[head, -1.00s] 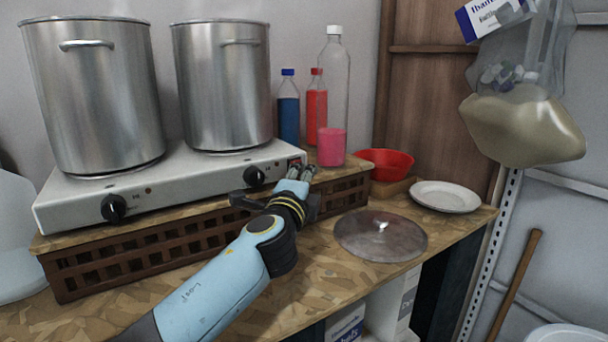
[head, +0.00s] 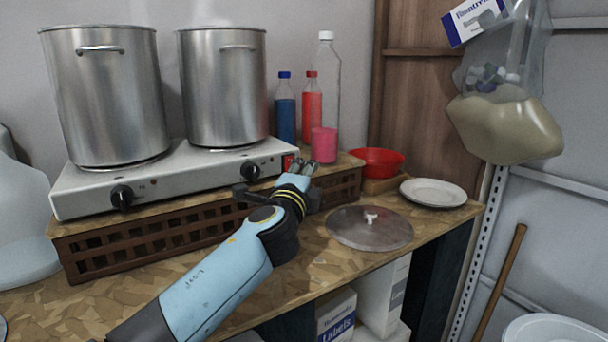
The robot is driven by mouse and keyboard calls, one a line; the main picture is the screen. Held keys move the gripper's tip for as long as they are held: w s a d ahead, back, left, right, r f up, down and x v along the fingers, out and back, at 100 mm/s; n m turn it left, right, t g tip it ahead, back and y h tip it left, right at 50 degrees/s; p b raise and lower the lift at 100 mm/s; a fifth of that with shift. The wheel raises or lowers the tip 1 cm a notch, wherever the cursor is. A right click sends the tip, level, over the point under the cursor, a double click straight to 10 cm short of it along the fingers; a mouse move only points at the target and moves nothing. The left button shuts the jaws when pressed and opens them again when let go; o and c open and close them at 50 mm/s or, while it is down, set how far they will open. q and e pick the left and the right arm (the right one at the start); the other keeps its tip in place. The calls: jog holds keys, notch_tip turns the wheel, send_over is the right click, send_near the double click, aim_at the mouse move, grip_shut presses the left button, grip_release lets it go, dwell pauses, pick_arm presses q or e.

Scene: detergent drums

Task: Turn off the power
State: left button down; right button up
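A white two-burner stove (head: 85,199) stands on a brown lattice crate at the left, with two dark knobs (head: 122,197) (head: 250,172) on its front. A small red switch (head: 288,162) sits at the right end of the stove's front. Its lit or unlit state is too small to tell. My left gripper (head: 305,167) is just right of the switch, in front of the stove's right end. Its two fingertips point away from me and look close together. Whether they touch anything is not clear. My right gripper is not in view.
Two large steel pots (head: 108,100) (head: 222,90) stand on the burners. Blue (head: 285,112) and red (head: 312,103) bottles, a clear bottle and a pink cup (head: 324,145) stand behind the gripper. A red bowl (head: 378,161), white plate (head: 433,192) and glass lid (head: 368,228) lie to the right.

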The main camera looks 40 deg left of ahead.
pick_arm(q)
jog(key=r+v, duration=0.1)
jog(key=v, duration=0.8)
jog(key=shift+s+r+b, duration=0.25)
jog(key=shift+s+b, duration=0.05)
jog(key=shift+s, duration=0.1)
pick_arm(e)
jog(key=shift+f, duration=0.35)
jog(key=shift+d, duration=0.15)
pick_arm(q)
jog(key=shift+f, duration=0.1)
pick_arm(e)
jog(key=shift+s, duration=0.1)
